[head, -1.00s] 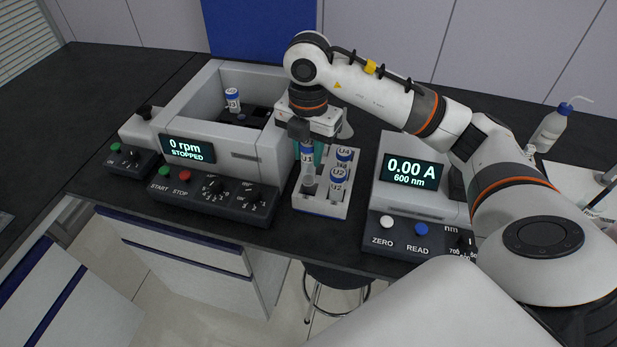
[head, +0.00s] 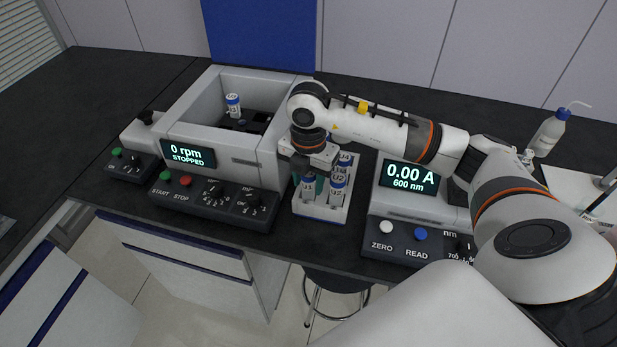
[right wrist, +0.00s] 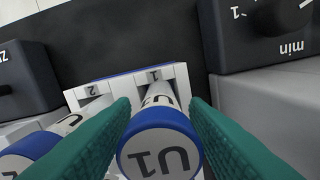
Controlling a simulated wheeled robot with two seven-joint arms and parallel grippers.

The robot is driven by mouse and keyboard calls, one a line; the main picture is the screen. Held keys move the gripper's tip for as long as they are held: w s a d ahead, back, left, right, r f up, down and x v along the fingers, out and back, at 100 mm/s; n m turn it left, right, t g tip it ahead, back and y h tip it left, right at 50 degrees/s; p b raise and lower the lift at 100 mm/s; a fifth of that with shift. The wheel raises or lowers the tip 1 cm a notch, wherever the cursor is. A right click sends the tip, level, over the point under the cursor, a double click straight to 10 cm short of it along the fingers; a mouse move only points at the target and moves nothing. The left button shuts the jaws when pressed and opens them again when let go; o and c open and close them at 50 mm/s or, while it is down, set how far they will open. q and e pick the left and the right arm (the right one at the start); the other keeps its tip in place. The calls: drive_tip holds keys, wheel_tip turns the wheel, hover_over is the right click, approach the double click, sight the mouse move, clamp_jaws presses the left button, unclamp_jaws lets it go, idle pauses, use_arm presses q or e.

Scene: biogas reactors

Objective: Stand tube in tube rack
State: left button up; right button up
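The tube U1 has a blue cap and white label. It shows upright at the front left of the white tube rack (head: 322,214) in the head view (head: 308,188), and its cap fills the middle of the right wrist view (right wrist: 160,152). My right gripper (right wrist: 160,110) has its green fingers on both sides of the cap, apparently touching it. The tube's lower end is at the rack near the slot marked 1; how deep it sits is hidden. Other blue-capped tubes (head: 338,180) stand in the rack's right column. My left gripper is not in view.
A centrifuge (head: 188,128) showing 0 rpm stands left of the rack, with a capped tube (head: 233,103) in its open chamber. A photometer (head: 408,178) reading 0.00 A stands close on the right. A wash bottle (head: 549,132) is at the far right.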

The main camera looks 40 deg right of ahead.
drive_tip(key=shift+o, duration=0.7)
drive_tip(key=shift+r, duration=0.3)
wheel_tip(320, 180, up, 11)
drive_tip(key=shift+f+b, duration=0.1)
drive_tip(key=shift+b, duration=0.2)
drive_tip(key=shift+r, duration=0.5)
drive_tip(key=shift+f, duration=0.1)
